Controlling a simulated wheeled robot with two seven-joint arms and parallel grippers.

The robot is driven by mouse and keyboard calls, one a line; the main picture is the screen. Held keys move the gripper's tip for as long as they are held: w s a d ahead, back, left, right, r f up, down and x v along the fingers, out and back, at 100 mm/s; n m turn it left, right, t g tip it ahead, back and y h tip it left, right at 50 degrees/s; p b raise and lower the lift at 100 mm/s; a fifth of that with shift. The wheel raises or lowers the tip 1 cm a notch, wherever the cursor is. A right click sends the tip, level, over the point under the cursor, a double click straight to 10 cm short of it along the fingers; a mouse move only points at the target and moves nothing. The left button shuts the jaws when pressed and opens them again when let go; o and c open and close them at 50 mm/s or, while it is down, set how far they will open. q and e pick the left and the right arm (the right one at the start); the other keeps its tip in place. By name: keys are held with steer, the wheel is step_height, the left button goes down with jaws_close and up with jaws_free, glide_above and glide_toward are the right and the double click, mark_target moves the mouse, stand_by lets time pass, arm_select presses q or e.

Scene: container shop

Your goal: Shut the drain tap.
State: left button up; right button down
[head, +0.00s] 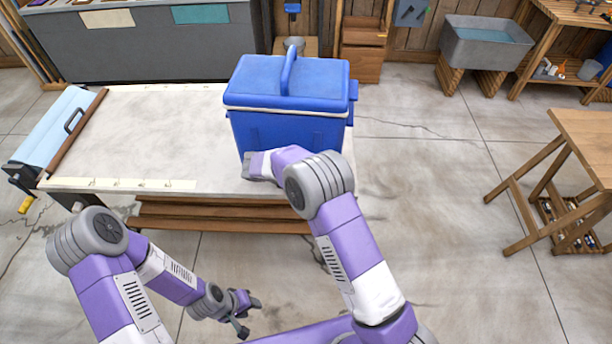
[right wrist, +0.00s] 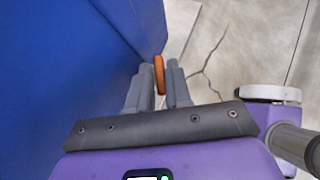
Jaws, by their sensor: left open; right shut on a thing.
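A blue cooler (head: 288,100) stands on the near right part of the bench, its lid shut and its handle upright. In the right wrist view the blue cooler wall (right wrist: 60,70) fills the left side. The drain tap, an orange lever (right wrist: 159,75), is seen nearly edge-on close beside that wall. My right gripper (right wrist: 162,88) has its grey fingers shut on the orange lever. In the head view my right arm hides the tap, and the right fingers cannot be made out. My left gripper (head: 249,313) is open and empty, low in front of the bench.
The pale bench top (head: 170,125) is clear left of the cooler. A wooden table (head: 590,140) stands at the right, a grey water basin (head: 485,45) at the back. The floor between is free.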

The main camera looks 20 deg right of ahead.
steer(key=shift+m+g, duration=0.4)
steer(key=shift+m, duration=0.1)
steer(key=c, duration=1.2)
jaws_free()
